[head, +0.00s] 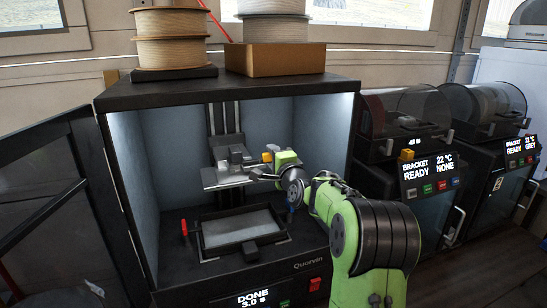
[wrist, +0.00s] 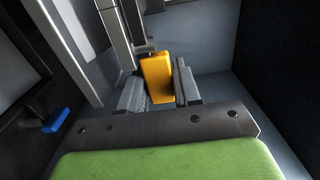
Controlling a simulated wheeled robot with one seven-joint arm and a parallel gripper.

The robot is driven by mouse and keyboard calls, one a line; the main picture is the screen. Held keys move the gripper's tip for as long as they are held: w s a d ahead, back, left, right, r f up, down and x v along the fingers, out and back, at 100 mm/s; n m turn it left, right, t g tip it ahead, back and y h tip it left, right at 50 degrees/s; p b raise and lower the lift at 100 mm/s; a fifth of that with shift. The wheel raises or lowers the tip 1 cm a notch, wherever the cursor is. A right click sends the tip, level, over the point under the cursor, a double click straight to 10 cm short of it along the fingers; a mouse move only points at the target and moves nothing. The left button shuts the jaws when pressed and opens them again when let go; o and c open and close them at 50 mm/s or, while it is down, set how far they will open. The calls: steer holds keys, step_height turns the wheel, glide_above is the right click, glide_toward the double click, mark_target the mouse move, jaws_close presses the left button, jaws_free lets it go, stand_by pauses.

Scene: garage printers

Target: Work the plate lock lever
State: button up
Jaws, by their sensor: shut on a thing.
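An orange lever handle (wrist: 157,76) stands between the two fingers of my gripper (wrist: 160,90) in the wrist view, and the gripper is shut on it. In the head view the orange handle (head: 267,157) shows beside the grey build plate (head: 222,179), which hangs from the column inside the open printer. My gripper (head: 262,172) is at the right end of that plate, with the arm reaching in from the right. The finger contact is too small to see in the head view.
Below the plate sits a resin vat (head: 242,231) with a red handle (head: 184,228) at its left. A blue handle (head: 290,214) is at its right, also at left in the wrist view (wrist: 56,120). The printer door (head: 62,195) stands open at left. The display (head: 255,299) reads DONE.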

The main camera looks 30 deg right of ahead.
steer(key=shift+d, duration=0.1)
steer(key=n+y+p, duration=0.1)
steer(key=y, duration=0.1)
steer(key=w+n+y+p, duration=0.1)
steer(key=y, duration=0.1)
steer(key=n+y+p, duration=0.1)
steer(key=n+y, duration=0.1)
steer(key=shift+w+d+r+y+p, duration=0.1)
steer(key=shift+w+r+y+p, duration=0.15)
steer(key=shift+y+p, duration=0.1)
steer(key=n+y+p, duration=0.1)
steer(key=p, duration=0.1)
steer(key=n+y+p, duration=0.1)
steer(key=y+p, duration=0.1)
steer(key=p, duration=0.1)
steer(key=shift+w+p, duration=0.3)
steer(key=shift+w, duration=0.05)
steer(key=y+p, duration=0.1)
steer(key=n+g+y+p, duration=0.1)
steer(key=p, duration=0.1)
steer(key=shift+w+a+f+n, duration=0.1)
steer(key=shift+w+a+n, duration=0.1)
steer(key=shift+a+n, duration=0.1)
steer(key=shift+f, duration=0.15)
steer(key=o, duration=1)
steer(key=shift+c, duration=0.2)
